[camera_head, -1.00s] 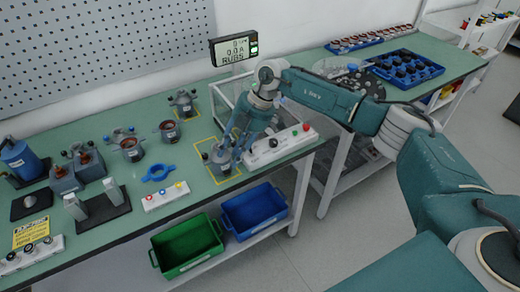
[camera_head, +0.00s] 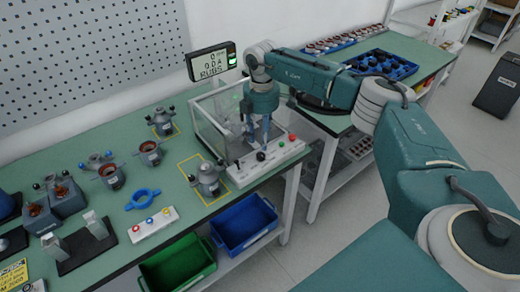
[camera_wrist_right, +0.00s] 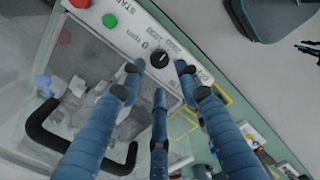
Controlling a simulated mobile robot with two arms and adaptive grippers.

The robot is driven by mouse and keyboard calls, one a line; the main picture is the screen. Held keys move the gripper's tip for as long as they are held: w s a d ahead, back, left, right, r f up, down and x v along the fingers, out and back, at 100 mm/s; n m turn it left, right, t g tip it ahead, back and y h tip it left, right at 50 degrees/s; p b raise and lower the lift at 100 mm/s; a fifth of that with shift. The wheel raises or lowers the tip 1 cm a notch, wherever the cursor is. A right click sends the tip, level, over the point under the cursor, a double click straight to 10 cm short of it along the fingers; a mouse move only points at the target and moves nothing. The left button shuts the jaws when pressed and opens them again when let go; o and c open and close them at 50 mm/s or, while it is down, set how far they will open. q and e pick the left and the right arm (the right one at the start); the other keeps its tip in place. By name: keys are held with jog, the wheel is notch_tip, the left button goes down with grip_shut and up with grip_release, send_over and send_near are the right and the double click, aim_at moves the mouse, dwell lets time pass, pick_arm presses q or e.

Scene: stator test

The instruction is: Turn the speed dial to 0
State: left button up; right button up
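The speed dial is a small black knob (camera_head: 261,156) on the sloped white control panel (camera_head: 245,168). In the right wrist view the black dial (camera_wrist_right: 159,58) lies near the top middle, with a "0" printed beside it; its exact pointer direction is hard to read. My right gripper (camera_head: 259,139) hangs just above the panel, pointing down. In the wrist view its blue fingers (camera_wrist_right: 159,72) are spread around the dial with gaps, holding nothing. My left gripper is not in view.
Green (camera_head: 281,143) and red (camera_head: 292,137) buttons sit beside the dial. A clear-walled enclosure (camera_head: 208,128) stands behind the panel. A display (camera_head: 212,62) is above. A stator unit (camera_head: 208,178) stands in a yellow outline to the left. Blue (camera_head: 243,222) and green bins are below.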

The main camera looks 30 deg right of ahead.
aim_at(260, 154)
notch_tip(260, 154, down, 6)
jog(key=shift+w+p, duration=0.1)
jog(key=shift+p, duration=0.4)
jog(key=shift+f, duration=0.5)
grip_shut()
jog(key=shift+n, duration=0.4)
jog(key=n, duration=0.2)
jog(key=shift+n, duration=0.3)
jog(key=n+b, duration=0.1)
jog(key=n, duration=0.3)
jog(key=shift+w+r, duration=0.1)
jog(key=shift+n, duration=0.3)
